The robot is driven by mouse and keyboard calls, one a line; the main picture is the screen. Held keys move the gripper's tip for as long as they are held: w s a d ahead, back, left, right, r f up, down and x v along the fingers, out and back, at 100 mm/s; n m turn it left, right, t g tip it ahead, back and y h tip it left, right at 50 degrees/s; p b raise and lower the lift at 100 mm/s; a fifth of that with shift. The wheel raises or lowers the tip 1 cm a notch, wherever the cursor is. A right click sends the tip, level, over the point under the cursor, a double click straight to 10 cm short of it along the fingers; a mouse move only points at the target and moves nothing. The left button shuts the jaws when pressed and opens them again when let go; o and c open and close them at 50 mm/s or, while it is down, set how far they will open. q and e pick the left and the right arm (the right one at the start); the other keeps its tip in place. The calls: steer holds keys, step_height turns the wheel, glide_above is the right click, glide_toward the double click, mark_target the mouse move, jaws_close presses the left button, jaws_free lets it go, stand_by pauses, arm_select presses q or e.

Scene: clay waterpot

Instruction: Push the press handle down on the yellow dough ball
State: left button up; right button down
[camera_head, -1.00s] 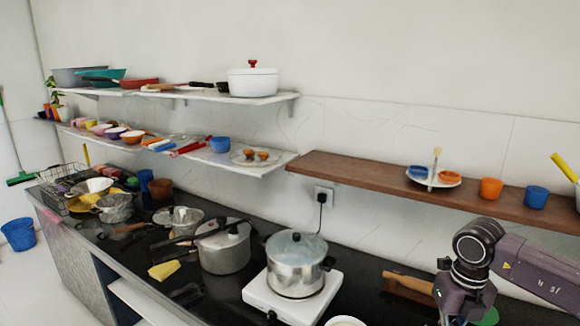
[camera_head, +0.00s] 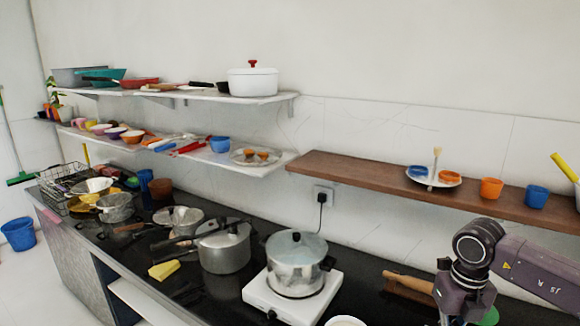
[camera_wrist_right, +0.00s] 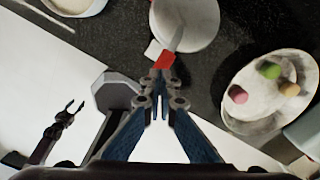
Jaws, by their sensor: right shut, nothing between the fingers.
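In the right wrist view, my right gripper (camera_wrist_right: 160,112) has its blue fingers shut and empty. Just beyond its tips is the red end of the press handle (camera_wrist_right: 165,60); I cannot tell whether they touch. The handle's grey bar runs back over the round pale press (camera_wrist_right: 195,22). No yellow dough ball can be made out; the press may hide it. In the head view, only my right arm's wrist shows at the lower right.
An oval plate (camera_wrist_right: 239,115) with green, pink and peach balls lies right of the press. A pale bowl (camera_wrist_right: 75,5) is at upper left. In the head view, a rolling pin (camera_head: 408,281) lies beside my arm, and a pot (camera_head: 296,265) stands on a white stove (camera_head: 262,298).

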steer(key=shift+f+b, duration=2.5)
steer(key=shift+f, duration=0.85)
stand_by(1.1)
stand_by(0.4)
steer(key=shift+r+p, duration=2.25)
steer(key=shift+r, duration=1.3)
